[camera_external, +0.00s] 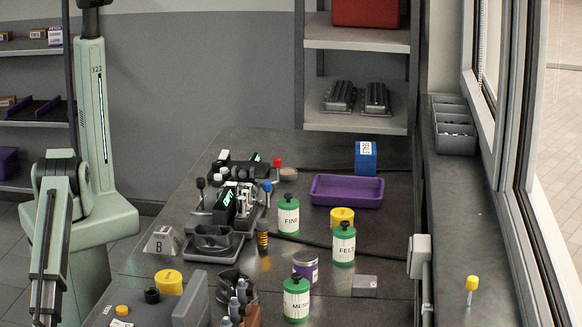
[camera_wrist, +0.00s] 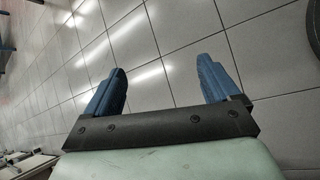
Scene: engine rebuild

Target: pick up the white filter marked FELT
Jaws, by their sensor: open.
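The canister marked FELT (camera_external: 344,250) stands upright on the dark workbench in the external view. My gripper (camera_wrist: 162,68) shows in the wrist view with two blue fingers wide apart, empty, over floor tiles. The gripper is away from the canisters; its fingers are not discernible in the external view.
A yellow round piece (camera_external: 342,214) is close behind FELT. A purple-and-white can (camera_external: 305,267) and a grey box (camera_external: 364,286) lie in front. A purple tray (camera_external: 346,201) and blue box (camera_external: 366,158) are farther back. Engine parts (camera_external: 215,240) crowd the left. A window ledge (camera_external: 455,230) borders the right.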

